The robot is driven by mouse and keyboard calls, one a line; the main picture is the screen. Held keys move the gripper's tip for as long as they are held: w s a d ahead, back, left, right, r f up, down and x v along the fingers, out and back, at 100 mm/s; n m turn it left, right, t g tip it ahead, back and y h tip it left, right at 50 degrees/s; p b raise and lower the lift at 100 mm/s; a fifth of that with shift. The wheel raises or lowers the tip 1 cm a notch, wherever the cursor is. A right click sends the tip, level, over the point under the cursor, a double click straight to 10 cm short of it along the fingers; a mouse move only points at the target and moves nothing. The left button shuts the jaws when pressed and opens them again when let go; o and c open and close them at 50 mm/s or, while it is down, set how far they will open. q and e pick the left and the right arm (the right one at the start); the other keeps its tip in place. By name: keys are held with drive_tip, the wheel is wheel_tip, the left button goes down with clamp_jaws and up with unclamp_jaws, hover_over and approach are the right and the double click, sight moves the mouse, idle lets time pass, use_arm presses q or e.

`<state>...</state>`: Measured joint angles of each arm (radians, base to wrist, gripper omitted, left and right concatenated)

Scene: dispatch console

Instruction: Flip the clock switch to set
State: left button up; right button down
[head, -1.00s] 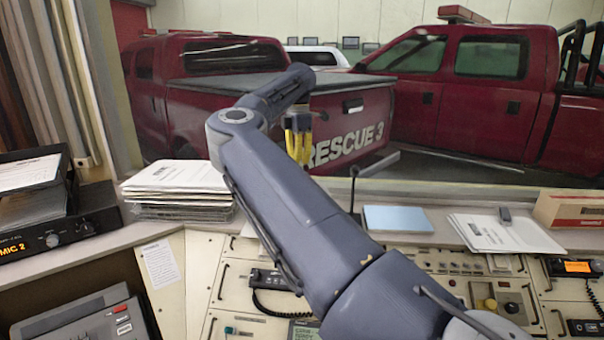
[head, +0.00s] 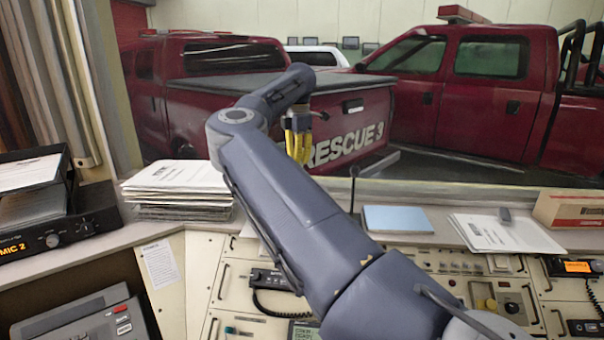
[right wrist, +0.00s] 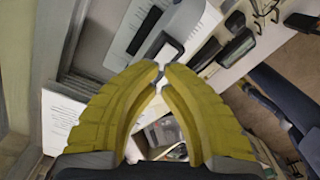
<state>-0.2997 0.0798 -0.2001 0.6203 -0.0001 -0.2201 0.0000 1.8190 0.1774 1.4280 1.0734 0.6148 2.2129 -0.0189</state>
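My right gripper (head: 299,145) has yellow fingers and hangs at the end of my raised arm, beyond the desk's back edge in the head view and well away from the console. In the right wrist view its fingertips (right wrist: 161,72) come together with only a sliver between them, and nothing is held. The console (head: 205,270) spreads along the bottom of the head view. A small display (head: 304,331) shows at the lower edge, partly cut off. I cannot make out which control is the clock switch; my arm hides the console's middle. My left gripper is not in view.
A stack of papers (head: 178,185), a blue pad (head: 397,219) and a clipboard (head: 505,234) lie on the ledge. A thin microphone (head: 354,188) stands up near my arm. A corded handset (head: 268,279) sits on the console. Red trucks (head: 460,95) stand beyond.

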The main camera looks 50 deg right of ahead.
drive_tip(key=shift+f, duration=2.05)
idle(1.4)
drive_tip(key=shift+r, duration=3.55)
drive_tip(key=shift+d, duration=0.1)
